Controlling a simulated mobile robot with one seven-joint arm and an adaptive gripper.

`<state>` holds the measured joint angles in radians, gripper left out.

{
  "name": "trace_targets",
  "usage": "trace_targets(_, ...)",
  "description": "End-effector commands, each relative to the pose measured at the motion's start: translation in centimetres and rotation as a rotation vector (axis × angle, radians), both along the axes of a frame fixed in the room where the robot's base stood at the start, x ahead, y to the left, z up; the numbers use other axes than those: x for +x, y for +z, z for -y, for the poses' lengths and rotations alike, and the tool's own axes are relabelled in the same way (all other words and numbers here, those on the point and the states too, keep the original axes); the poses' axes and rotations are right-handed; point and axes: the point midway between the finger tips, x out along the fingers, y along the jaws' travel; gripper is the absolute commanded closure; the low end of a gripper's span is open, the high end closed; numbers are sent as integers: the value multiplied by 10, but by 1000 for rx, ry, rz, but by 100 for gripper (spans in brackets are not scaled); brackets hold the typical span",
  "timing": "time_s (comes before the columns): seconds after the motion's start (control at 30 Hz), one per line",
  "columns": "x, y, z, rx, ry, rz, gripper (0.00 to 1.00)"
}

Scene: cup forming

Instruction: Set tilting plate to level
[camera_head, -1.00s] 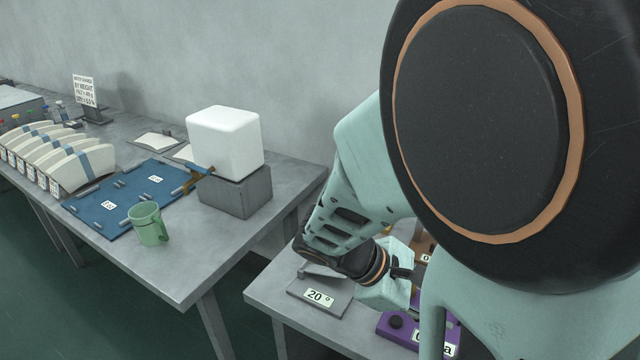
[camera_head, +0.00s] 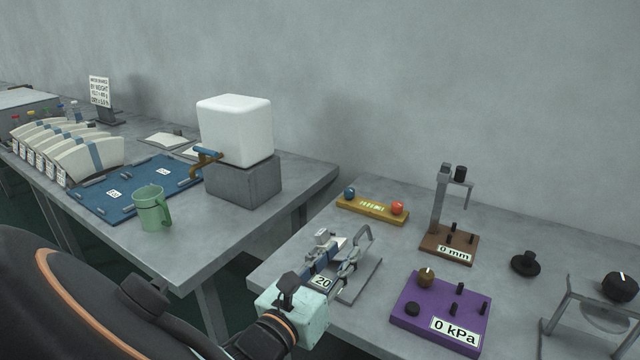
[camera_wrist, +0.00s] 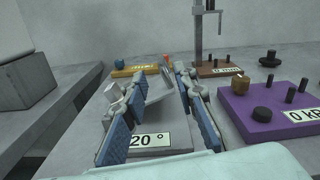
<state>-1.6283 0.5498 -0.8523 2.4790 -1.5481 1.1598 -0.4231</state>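The tilting plate is a grey device with a "20 °" label (camera_wrist: 155,141) on its base (camera_head: 364,281), near the front left corner of the right table. In the wrist view its upper plate (camera_wrist: 156,101) appears tilted. My gripper (camera_wrist: 148,88) is open, with its two blue-padded fingers spread apart over the device, one on each side of the tilted plate. Nothing is held between them. In the head view my gripper (camera_head: 340,246) partly covers the device and its label; contact cannot be told.
A purple "0 kPa" box (camera_head: 441,312) with knobs stands close on the right. A brown "0 mm" stand (camera_head: 448,245) and a yellow block with blue and red knobs (camera_head: 372,208) are behind. The left table holds a green mug (camera_head: 149,208) and a white tank (camera_head: 235,130).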

Motion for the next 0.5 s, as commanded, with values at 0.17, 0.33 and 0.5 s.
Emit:
trace_targets(0.17, 27, -3, 22, 2, -7, 2, 74)
trace_targets(0.33, 52, -3, 41, 2, -6, 2, 74)
trace_targets(0.5, 69, -2, 51, 4, -4, 1, 74)
